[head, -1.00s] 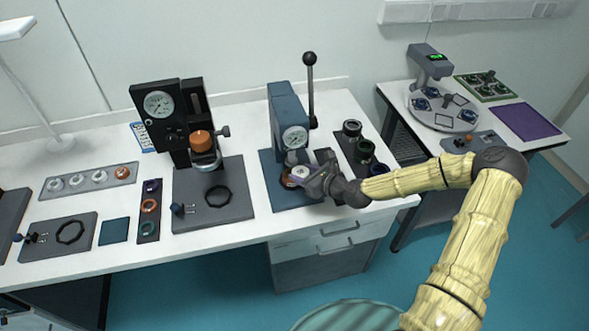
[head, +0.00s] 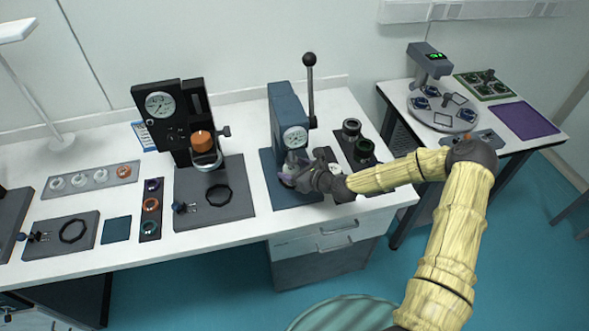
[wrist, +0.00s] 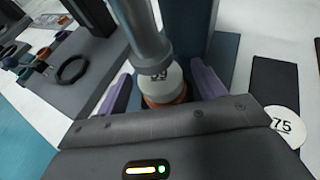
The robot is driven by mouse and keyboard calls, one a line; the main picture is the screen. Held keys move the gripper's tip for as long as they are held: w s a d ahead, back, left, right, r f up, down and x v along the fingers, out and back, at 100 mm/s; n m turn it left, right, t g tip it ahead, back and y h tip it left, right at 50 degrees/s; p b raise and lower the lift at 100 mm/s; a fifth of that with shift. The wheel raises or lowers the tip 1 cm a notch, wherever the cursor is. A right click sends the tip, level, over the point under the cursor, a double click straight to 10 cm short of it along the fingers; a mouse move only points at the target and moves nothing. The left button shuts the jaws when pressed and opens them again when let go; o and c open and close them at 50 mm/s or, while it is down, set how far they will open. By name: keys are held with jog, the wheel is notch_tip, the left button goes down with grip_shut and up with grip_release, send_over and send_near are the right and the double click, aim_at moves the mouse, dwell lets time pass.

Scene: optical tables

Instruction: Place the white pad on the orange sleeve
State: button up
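The white pad (wrist: 172,82), with dark digits on top, lies over the orange sleeve (wrist: 166,102) in the wrist view. Only the sleeve's lower front side shows beneath it. My gripper (wrist: 160,78) is open. Its two purple fingers stand on either side of the pad, with a gap at the left and a narrower one at the right. The press's grey ram (wrist: 142,30) hangs over the pad and hides part of it. In the head view my gripper (head: 288,180) is low in front of the blue press (head: 284,110) and hides pad and sleeve.
A white disc marked 75 (wrist: 285,126) lies right of my gripper. A dark tray (head: 345,145) with rings stands right of the press. A black press (head: 168,110) on a grey plate (head: 240,195) stands left. The press lever (head: 311,90) is upright.

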jog(key=shift+r, duration=0.1)
jog(key=shift+s+d, duration=0.1)
jog(key=b+v, duration=0.1)
jog(key=v, duration=1)
jog(key=shift+s+d+r+b, duration=0.2)
jog(key=shift+s+d+b, duration=0.05)
jog(key=shift+b, duration=0.15)
